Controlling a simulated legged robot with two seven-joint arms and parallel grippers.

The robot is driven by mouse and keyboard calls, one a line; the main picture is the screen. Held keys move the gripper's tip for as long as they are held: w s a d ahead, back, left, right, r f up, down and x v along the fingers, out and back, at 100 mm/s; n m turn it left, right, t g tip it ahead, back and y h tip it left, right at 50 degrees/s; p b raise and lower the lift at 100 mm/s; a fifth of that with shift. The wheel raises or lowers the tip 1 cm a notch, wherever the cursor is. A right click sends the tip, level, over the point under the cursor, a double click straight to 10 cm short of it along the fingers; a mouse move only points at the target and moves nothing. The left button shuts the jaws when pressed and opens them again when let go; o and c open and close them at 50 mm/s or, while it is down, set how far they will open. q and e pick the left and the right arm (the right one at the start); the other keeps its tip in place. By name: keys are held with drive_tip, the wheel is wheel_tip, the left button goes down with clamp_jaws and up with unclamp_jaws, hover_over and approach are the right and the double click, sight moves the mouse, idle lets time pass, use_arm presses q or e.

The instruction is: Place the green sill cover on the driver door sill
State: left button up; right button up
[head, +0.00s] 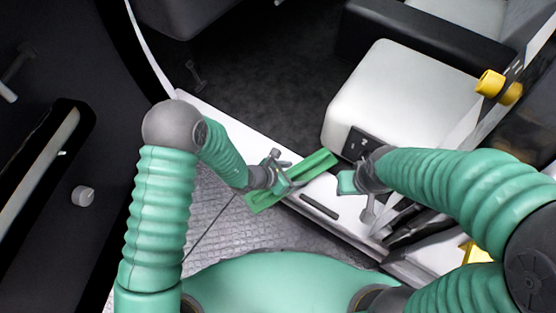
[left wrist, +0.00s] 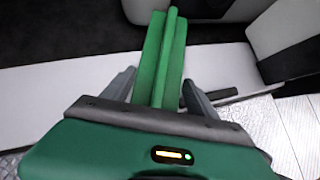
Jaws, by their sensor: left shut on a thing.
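The green sill cover (head: 318,166) is a long ribbed strip. I cannot tell whether the cover touches the sill. In the left wrist view the cover (left wrist: 160,55) points away between the fingers of my left gripper (left wrist: 158,88), with the pale sill (left wrist: 60,95) behind it. My right gripper (head: 352,183) is beside the cover's far right end, near the seat base; its fingers are too small and partly hidden to read.
A white seat (head: 395,95) stands behind the sill on the right. The open dark door (head: 60,200) is at the left. A yellow knob (head: 497,87) is at the upper right. Dark carpet (head: 260,80) lies inside the car, and grey textured floor (head: 215,225) outside.

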use_arm(q)
drive_tip(key=w+a, duration=0.1)
drive_tip(key=w, duration=0.2)
drive_tip(key=w+a, duration=0.1)
drive_tip(key=w, duration=0.2)
drive_tip(key=w+a+f, duration=0.1)
drive_tip(key=w+a, duration=0.1)
drive_tip(key=w, duration=0.2)
drive_tip(key=shift+a+b, duration=0.1)
drive_tip(key=shift+b, duration=0.2)
wheel_tip(320, 180, down, 4)
drive_tip(key=shift+w+r+b, duration=0.1)
drive_tip(key=shift+w+b, duration=0.05)
drive_tip(key=shift+b, duration=1.05)
drive_tip(key=shift+r, duration=0.1)
drive_tip(key=shift+c, duration=0.8)
drive_tip(key=o, duration=1.7)
